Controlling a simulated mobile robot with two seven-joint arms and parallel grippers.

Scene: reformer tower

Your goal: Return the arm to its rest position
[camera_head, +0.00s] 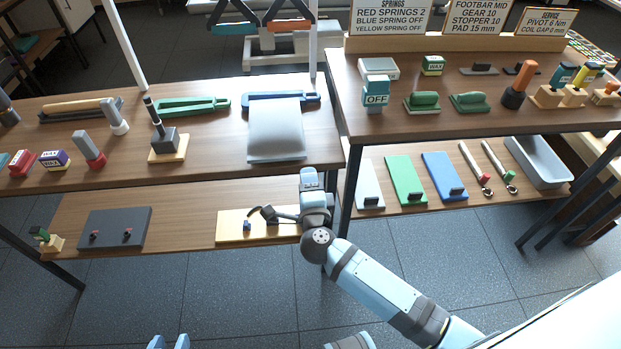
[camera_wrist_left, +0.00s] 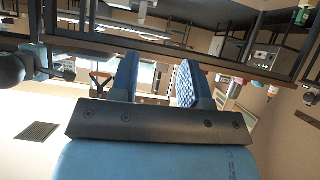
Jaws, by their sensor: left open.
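My right arm (camera_head: 375,290) comes in from the lower right of the head view. Its wrist end (camera_head: 314,205) is in front of the lower shelf, beside the yellow board (camera_head: 236,225). Whether its fingers are open or shut is not clear.
The upper left shelf (camera_head: 60,180) carries clamps, blocks and a grey sheet (camera_head: 276,135). The lower shelf holds a dark board (camera_head: 113,229). On the right stand coloured boards (camera_head: 405,180) and a grey tray (camera_head: 540,160). Tiled floor (camera_head: 235,285) in front is clear.

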